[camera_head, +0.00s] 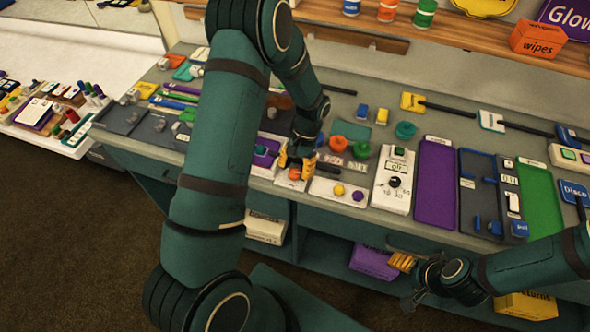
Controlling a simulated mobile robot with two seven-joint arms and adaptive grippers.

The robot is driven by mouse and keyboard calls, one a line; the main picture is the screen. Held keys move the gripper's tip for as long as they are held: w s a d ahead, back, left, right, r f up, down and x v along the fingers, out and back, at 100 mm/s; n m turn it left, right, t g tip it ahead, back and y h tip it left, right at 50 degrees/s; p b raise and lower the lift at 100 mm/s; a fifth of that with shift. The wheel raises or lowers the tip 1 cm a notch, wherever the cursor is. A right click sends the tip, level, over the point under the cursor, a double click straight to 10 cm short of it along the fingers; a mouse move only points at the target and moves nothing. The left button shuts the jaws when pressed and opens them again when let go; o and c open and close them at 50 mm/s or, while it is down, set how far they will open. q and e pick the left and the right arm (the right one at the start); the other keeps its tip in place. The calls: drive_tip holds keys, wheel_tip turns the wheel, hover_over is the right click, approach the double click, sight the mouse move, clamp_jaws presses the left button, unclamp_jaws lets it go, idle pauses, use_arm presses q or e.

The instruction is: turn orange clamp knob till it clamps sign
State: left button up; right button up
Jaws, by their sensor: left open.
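A small orange knob (294,174) sits on a white base on the counter, near its front edge. My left gripper (297,163) points down over this knob, with its yellow fingertips apart on either side of it. I cannot tell whether the fingertips touch the knob. A sign held at the clamp cannot be made out, as my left gripper and arm cover part of that spot. My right gripper (403,262) is low in front of the counter, away from the knob, with yellow-orange fingertips seen close together from the side.
A white box with a black knob (391,187) and a purple panel (436,185) stand right of the knob. A yellow knob (339,190) and orange and green round pieces (405,130) are close by. A shelf (455,40) runs behind. Below the counter is a purple box (373,262).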

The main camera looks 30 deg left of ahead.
use_arm(q)
drive_tip(key=v, duration=1.1)
drive_tip(key=shift+s, duration=0.15)
